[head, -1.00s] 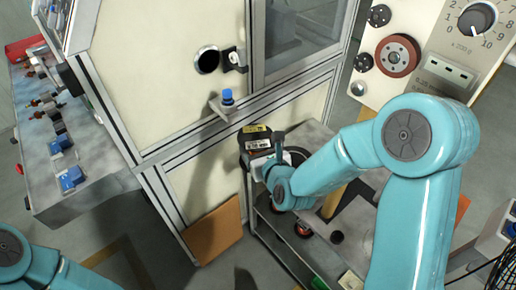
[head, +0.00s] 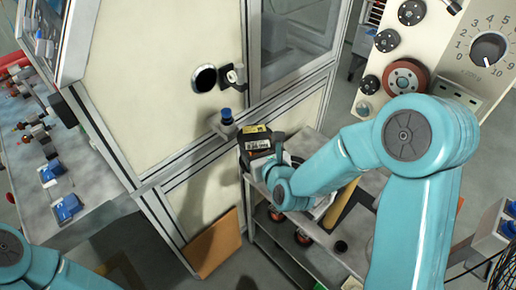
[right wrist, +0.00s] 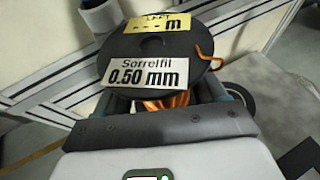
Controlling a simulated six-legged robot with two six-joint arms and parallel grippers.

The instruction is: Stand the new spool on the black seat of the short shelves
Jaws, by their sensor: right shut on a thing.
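The new spool (head: 260,144) is black, with a yellow and a white label. In the right wrist view the spool (right wrist: 155,58) fills the upper middle, its labelled flange facing the camera, with orange wire behind it and a loose wire end at right. My right gripper (head: 272,164) is shut on it; the fingers lie either side of the wire. It is over the back left end of the short shelves (head: 262,186); contact cannot be told. A dark ring (right wrist: 240,108) on the grey top, right of the spool, may be the black seat. My left gripper is out of view.
A pale cabinet (head: 150,90) with a blue-topped knob on a bracket (head: 226,117) stands close behind the spool. A brown board (head: 214,245) leans below. A panel with a dial (head: 488,48) stands at right. Red-brown reels sit on the lower shelf.

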